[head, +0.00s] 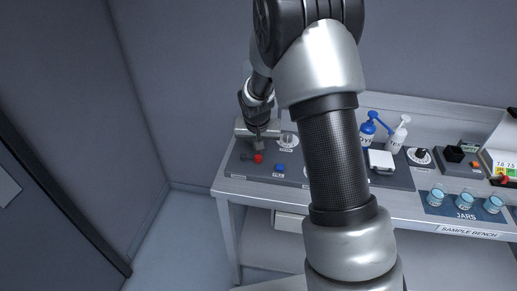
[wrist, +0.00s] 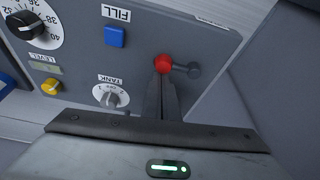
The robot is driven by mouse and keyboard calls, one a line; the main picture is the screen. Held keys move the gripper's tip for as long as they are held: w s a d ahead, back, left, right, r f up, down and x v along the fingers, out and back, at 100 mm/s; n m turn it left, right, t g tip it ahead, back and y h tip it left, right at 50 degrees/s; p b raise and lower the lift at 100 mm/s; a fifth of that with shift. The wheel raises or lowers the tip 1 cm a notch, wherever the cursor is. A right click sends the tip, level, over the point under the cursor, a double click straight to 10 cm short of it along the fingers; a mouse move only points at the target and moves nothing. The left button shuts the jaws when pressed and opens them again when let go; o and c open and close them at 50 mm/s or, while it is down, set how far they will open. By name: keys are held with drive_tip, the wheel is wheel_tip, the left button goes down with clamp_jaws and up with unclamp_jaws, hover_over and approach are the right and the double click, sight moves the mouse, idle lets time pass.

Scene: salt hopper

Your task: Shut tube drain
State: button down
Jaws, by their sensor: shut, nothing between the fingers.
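The tube drain seems to be the short lever with a red ball knob (wrist: 163,63) and a dark grey pivot (wrist: 193,70) at its right in the wrist view. No drain label is readable. The red knob also shows in the head view (head: 259,158), near the left end of the bench. My gripper (wrist: 163,82) is shut and empty, its fingertips right at the red knob. I cannot tell whether they touch it. In the head view my gripper (head: 257,143) is small and partly blends with the things behind it.
Pump bottles (head: 368,130), jars (head: 465,201) and a white scale (head: 381,161) stand to the right. My arm hides mid-bench.

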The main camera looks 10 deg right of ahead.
drive_tip(key=shift+s+b, duration=0.1)
drive_tip(key=shift+b, duration=0.2)
drive_tip(key=m+b, duration=0.1)
drive_tip(key=s+m+b, duration=0.1)
drive_tip(key=shift+a+f+m+h+b, duration=0.2)
drive_tip(key=shift+a+m+h+b, duration=0.1)
drive_tip(key=shift+m+h, duration=0.1)
drive_tip(key=m, duration=0.1)
drive_tip(key=s+m+g+h+b, duration=0.1)
drive_tip(key=m, duration=0.1)
drive_tip(key=shift+s+a+r+m, duration=0.2)
drive_tip(key=shift+a+m, duration=0.1)
drive_tip(key=shift+a, duration=0.05)
drive_tip(key=m, duration=0.1)
drive_tip(key=s+a+m+g, duration=0.1)
drive_tip(key=m, duration=0.1)
drive_tip(key=shift+r+m+h, duration=0.1)
drive_tip(key=shift+m+h, duration=0.2)
drive_tip(key=a+m+g+p, duration=0.1)
drive_tip(key=m, duration=0.1)
drive_tip(key=s+m, duration=0.1)
drive_tip(key=m, duration=0.1)
drive_tip(key=shift+a+g+p, duration=0.35)
drive_tip(key=shift+a+g, duration=0.05)
drive_tip(key=shift+s, duration=0.75)
